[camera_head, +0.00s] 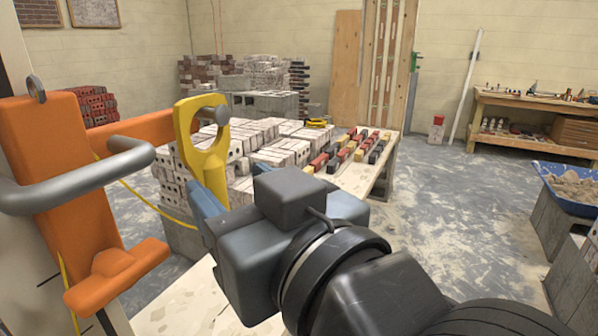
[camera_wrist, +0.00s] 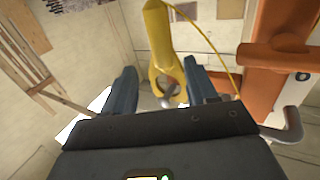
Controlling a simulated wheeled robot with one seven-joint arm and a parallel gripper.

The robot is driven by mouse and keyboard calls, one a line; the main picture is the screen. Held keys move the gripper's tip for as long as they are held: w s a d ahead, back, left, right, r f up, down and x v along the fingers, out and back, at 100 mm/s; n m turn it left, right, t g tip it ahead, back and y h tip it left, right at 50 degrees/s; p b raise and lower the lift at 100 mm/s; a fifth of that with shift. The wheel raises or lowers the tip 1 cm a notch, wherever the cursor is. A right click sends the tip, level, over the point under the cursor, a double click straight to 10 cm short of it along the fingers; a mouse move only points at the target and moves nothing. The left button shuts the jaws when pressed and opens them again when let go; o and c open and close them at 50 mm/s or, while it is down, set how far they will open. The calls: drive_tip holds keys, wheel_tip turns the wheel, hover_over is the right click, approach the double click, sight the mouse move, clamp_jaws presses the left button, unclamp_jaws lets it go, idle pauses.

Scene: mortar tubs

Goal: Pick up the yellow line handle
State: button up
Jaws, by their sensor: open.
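The yellow line handle (camera_head: 207,150) hangs from a grey peg on the arm of an orange frame at the left. It has an opening at its upper end, around the peg. In the wrist view the handle (camera_wrist: 157,40) lies between my two blue-grey fingers, with visible gaps on both sides. My gripper (camera_wrist: 161,75) is open and holds nothing. In the head view my gripper (camera_head: 228,180) is at the handle's lower part, and its body hides the handle's bottom end. I cannot tell whether a finger touches it.
The orange frame (camera_head: 50,170) has a bent grey bar (camera_head: 90,180) sticking out close left of the handle. A thin yellow line (camera_head: 150,203) runs near it. Stacked bricks (camera_head: 270,140) on a table stand behind. A workbench (camera_head: 535,115) and blue tub (camera_head: 570,192) are at right.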

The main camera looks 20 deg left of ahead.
sight(218, 166)
drive_tip(key=x, duration=0.3)
drive_tip(key=p+x, duration=0.1)
drive_tip(key=x, duration=0.1)
drive_tip(key=shift+a+f, duration=0.15)
drive_tip(key=shift+a, duration=0.3)
drive_tip(key=shift+c, duration=0.2)
drive_tip(key=c, duration=1)
drive_tip(key=shift+r, duration=0.65)
drive_tip(key=shift+d, duration=0.4)
drive_tip(key=shift+s+d+r+b, duration=0.1)
drive_tip(key=shift+s+d, duration=0.15)
drive_tip(key=shift+d, duration=2.65)
drive_tip(key=shift+s+d+b, duration=0.15)
drive_tip(key=shift+s+d, duration=0.1)
drive_tip(key=shift+d, duration=2.6)
drive_tip(key=shift+s+d+b, duration=0.1)
drive_tip(key=shift+s+d, duration=0.15)
drive_tip(key=shift+d, duration=2.65)
